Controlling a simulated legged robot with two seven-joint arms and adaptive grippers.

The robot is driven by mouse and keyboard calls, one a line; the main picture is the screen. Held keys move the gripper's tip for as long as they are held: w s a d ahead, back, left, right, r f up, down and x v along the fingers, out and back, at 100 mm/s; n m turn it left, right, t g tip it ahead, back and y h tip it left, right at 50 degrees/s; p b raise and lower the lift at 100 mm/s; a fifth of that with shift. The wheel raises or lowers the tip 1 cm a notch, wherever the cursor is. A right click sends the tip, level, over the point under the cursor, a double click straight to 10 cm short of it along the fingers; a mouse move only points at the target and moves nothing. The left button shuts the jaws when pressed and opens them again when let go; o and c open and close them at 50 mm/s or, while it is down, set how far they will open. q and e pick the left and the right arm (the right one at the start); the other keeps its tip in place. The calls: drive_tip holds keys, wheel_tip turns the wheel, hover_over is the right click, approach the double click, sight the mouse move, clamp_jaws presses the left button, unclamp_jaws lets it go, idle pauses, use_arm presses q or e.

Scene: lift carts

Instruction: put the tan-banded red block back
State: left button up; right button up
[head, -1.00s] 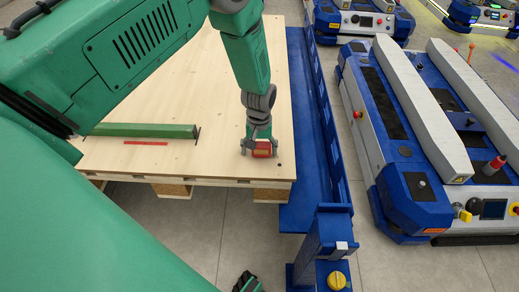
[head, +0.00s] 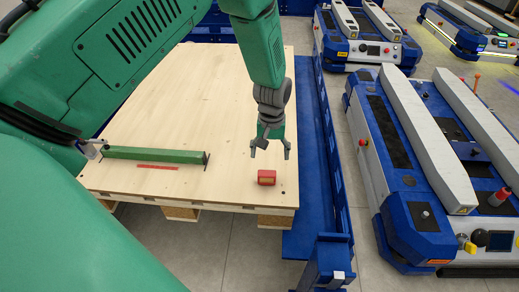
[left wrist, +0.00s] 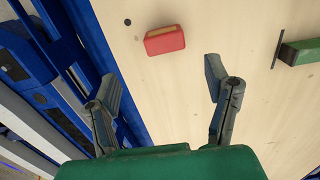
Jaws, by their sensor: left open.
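The red block with a tan band (head: 267,178) rests on the light wooden board near its front right corner. It also shows in the left wrist view (left wrist: 165,42), beyond the fingertips, next to a dark hole in the board. My left gripper (head: 270,152) is open and empty, above and behind the block in the head view and apart from it. In the left wrist view the spread fingers (left wrist: 162,75) hold nothing between them. My right gripper is not clearly in view.
A green bar (head: 155,154) lies on the wooden board (head: 205,100), with a flat red strip (head: 157,167) in front of it. A blue rail frame (head: 330,165) runs along the board's right side. Blue and white carts (head: 410,190) stand on the floor to the right.

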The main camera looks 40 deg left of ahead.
use_arm(q)
drive_tip(key=shift+d+r, duration=0.15)
drive_tip(key=shift+s+d, duration=0.1)
drive_tip(key=shift+s, duration=0.15)
drive_tip(key=shift+m, duration=0.7)
drive_tip(key=s+f, duration=0.2)
drive_tip(key=s, duration=0.1)
drive_tip(key=s+f, duration=0.3)
drive_tip(key=shift+s+f, duration=0.1)
drive_tip(key=shift+s, duration=0.05)
drive_tip(key=s+f+m, duration=0.3)
drive_tip(key=s+f, duration=0.2)
drive_tip(key=s, duration=0.6)
drive_tip(key=s+d+r+m, duration=0.2)
drive_tip(key=s+d+m, duration=0.1)
drive_tip(key=s, duration=1)
drive_tip(key=shift+t, duration=0.4)
drive_tip(key=shift+w+r+p, duration=0.15)
drive_tip(key=shift+r+p, duration=0.95)
drive_tip(key=shift+w+r+p, duration=0.15)
drive_tip(key=shift+r+p, duration=0.95)
use_arm(e)
drive_tip(key=shift+d+r, duration=0.2)
drive_tip(key=shift+r, duration=1.95)
